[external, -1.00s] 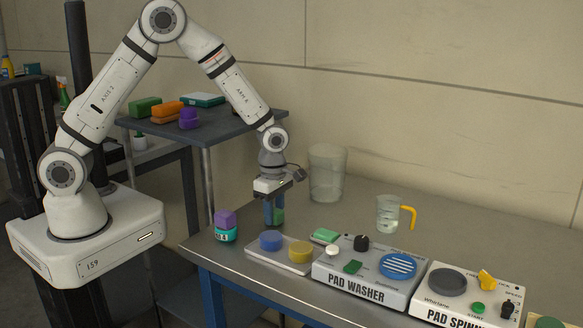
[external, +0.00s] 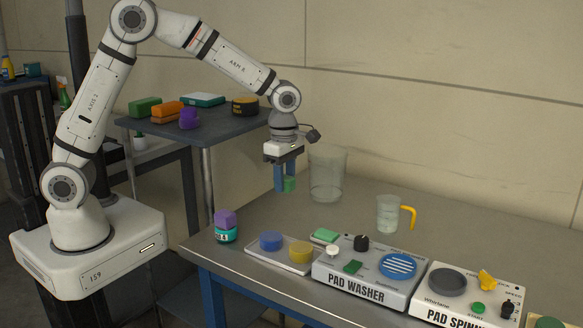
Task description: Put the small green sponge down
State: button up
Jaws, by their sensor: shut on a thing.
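My gripper (external: 285,178) points down with its blue fingers shut on a small green sponge (external: 289,185). The sponge shows between the fingertips, and the fingers hide part of it. Gripper and sponge are in the air over the back left part of the grey metal table (external: 255,216), to the left of a tall clear beaker (external: 327,172).
A tray (external: 280,262) with a blue and a yellow round pad lies at the front, beside the pad washer (external: 362,282). A measuring jug (external: 388,213) stands behind the washer. Bare table lies below my gripper.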

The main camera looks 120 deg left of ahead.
jog(key=b, duration=0.1)
send_over(300, 231)
jog(key=f, duration=0.1)
notch_tip(300, 231, down, 4)
jog(key=shift+s+f, duration=0.1)
jog(key=shift+f, duration=0.05)
jog(key=shift+f+p, duration=0.35)
jog(key=shift+f, duration=2.15)
jog(key=o, duration=0.9)
jog(key=shift+o, duration=0.2)
jog(key=shift+r, duration=0.1)
notch_tip(300, 231, up, 12)
jog(key=shift+b, duration=0.4)
jog(key=shift+r, duration=0.15)
